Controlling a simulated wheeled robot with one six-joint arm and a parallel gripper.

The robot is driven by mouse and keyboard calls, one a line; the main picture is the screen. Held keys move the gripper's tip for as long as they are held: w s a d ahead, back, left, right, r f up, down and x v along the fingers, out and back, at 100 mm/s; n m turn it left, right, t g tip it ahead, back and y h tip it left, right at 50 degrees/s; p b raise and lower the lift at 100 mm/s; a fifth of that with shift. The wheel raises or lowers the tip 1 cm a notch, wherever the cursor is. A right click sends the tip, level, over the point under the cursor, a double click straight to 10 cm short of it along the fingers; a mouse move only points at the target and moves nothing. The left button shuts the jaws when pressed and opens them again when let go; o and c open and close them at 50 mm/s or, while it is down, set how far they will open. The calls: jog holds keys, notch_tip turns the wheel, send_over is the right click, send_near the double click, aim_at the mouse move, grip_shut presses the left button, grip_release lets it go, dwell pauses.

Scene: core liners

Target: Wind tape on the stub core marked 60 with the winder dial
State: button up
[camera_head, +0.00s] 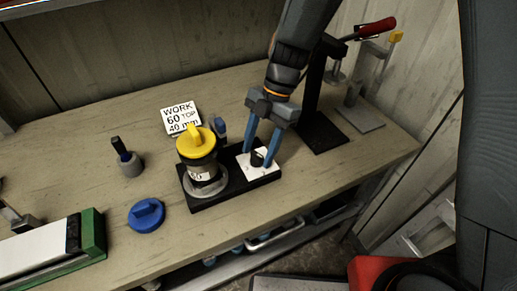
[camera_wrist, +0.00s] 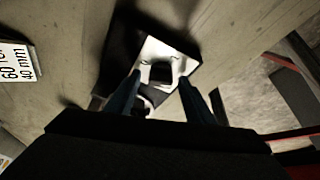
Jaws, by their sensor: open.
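The winder is a black base (camera_head: 228,187) on the bench. A stub core (camera_head: 203,171) with a white label stands upright on its left part, with a yellow cap (camera_head: 196,142) on top; the label is only partly readable. The winder dial (camera_head: 257,158) is a small black knob on a white plate (camera_head: 268,170) at the right part; it also shows in the wrist view (camera_wrist: 161,73). My gripper (camera_head: 259,152) points down over the plate with its two blue fingers apart, one on each side of the dial. I cannot tell whether they touch it.
A sign (camera_head: 181,118) reading WORK 60 TOP 40 mm stands behind. A blue cap (camera_head: 146,215) and a grey pot with a black handle (camera_head: 130,165) lie left. A green-ended white block (camera_head: 45,250) is at front left. A red-handled press (camera_head: 375,29) stands back right.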

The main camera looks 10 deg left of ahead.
jog(key=shift+s+f, duration=0.15)
jog(key=shift+f, duration=0.2)
jog(key=c, duration=1)
jog(key=shift+c, duration=0.2)
